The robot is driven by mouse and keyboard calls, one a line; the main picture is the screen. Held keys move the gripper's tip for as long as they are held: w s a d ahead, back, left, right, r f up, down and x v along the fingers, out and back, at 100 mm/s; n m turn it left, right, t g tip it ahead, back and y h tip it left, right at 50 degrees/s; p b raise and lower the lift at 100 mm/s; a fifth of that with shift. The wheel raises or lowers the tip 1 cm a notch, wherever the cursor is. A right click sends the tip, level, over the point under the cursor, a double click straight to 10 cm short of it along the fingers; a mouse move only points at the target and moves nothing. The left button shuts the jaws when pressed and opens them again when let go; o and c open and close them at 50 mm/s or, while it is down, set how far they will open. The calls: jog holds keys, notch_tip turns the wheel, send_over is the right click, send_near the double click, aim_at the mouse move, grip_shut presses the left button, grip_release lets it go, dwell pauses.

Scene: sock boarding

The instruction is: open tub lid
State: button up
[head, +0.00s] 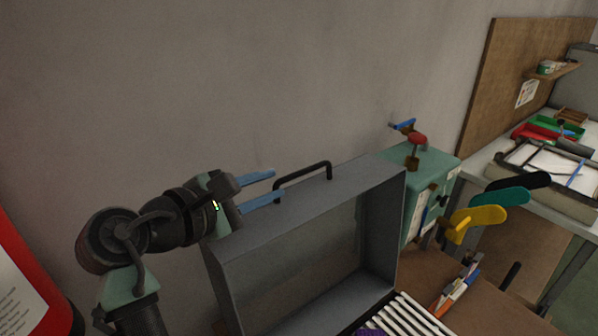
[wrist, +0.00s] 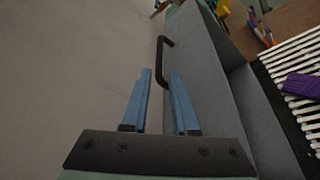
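A grey box-like lid (head: 225,246) stands tilted up, its hollow side facing the front right. It also shows in the wrist view (wrist: 200,75). A black bar handle (head: 303,170) rises from its top edge. My gripper (head: 278,184) is open and empty, its two blue fingers beside the handle's left end and pointing along the edge. In the wrist view the near end of the handle (wrist: 163,60) appears between the fingertips (wrist: 160,71); I cannot tell whether they touch it. The tub below the lid is mostly hidden.
White slats (head: 405,318) with a purple piece (wrist: 302,85) lie below the lid's front. A green box (head: 425,185) stands right behind the lid. Yellow, teal and black paddle shapes (head: 475,222) are on the right. A red cylinder (head: 30,275) is at front left. A wall is behind.

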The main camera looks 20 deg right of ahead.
aim_at(292, 177)
jog(key=x, duration=0.8)
jog(key=shift+w+d+f+p, duration=0.1)
jog(key=shift+w+d+p, duration=0.2)
jog(key=shift+p, duration=0.1)
grip_shut()
dwell(0.9)
